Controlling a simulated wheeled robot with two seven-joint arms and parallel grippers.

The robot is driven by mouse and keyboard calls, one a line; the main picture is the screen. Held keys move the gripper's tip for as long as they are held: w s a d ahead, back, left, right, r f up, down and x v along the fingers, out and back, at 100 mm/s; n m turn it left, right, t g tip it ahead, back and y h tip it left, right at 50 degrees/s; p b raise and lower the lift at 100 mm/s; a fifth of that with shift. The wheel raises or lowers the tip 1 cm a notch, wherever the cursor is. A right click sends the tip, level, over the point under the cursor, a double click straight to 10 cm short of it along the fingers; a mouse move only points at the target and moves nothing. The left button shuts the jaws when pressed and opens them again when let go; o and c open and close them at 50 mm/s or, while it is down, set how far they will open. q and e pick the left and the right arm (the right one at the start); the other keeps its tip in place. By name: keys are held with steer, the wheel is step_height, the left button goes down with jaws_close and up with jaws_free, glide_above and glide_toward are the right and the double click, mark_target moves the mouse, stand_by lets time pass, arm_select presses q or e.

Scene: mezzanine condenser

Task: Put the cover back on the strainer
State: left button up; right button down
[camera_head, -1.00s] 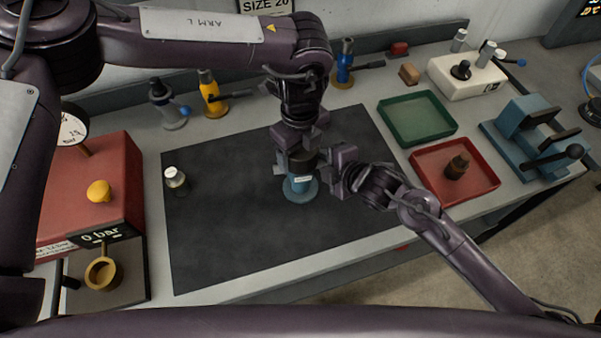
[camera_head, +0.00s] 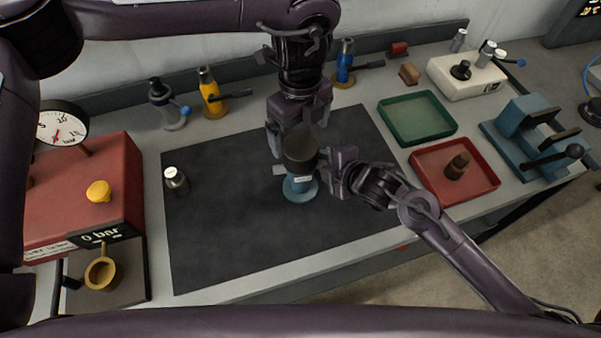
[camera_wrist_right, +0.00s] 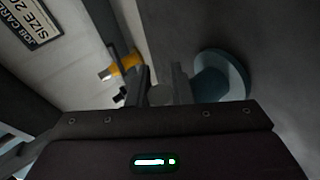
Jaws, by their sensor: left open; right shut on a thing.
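The strainer (camera_head: 299,188) is a blue body on a round base, standing on the dark mat; its base also shows in the right wrist view (camera_wrist_right: 225,75). The cover (camera_head: 301,154), a dark cylinder, sits on top of it, looking upright; whether it is fully seated I cannot tell. My left gripper (camera_head: 296,136) is open just behind and above the cover. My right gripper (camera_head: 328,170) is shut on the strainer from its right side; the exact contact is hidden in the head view. Its fingers show dimly in the right wrist view (camera_wrist_right: 162,88).
The dark mat (camera_head: 225,235) is mostly clear, with a small bottle (camera_head: 176,181) at left. A red gauge box (camera_head: 75,215) stands left. A green tray (camera_head: 418,140) and a red tray (camera_head: 435,190) holding a brown part (camera_head: 457,165) lie right. Coloured valves (camera_head: 211,95) line the back.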

arm_select(q)
step_height(320, 180, up, 5)
arm_select(e)
steer(key=shift+s+f, duration=0.1)
steer(key=shift+f, duration=0.1)
steer(key=c, duration=1.2)
jaws_free()
steer(key=shift+r, duration=0.1)
arm_select(q)
steer(key=shift+f, duration=0.1)
steer(key=shift+f+b, duration=0.7)
steer(key=shift+b, duration=0.1)
arm_select(e)
steer(key=v, duration=0.7)
steer(key=shift+s+d+r, duration=0.15)
steer(key=shift+d+r, duration=0.05)
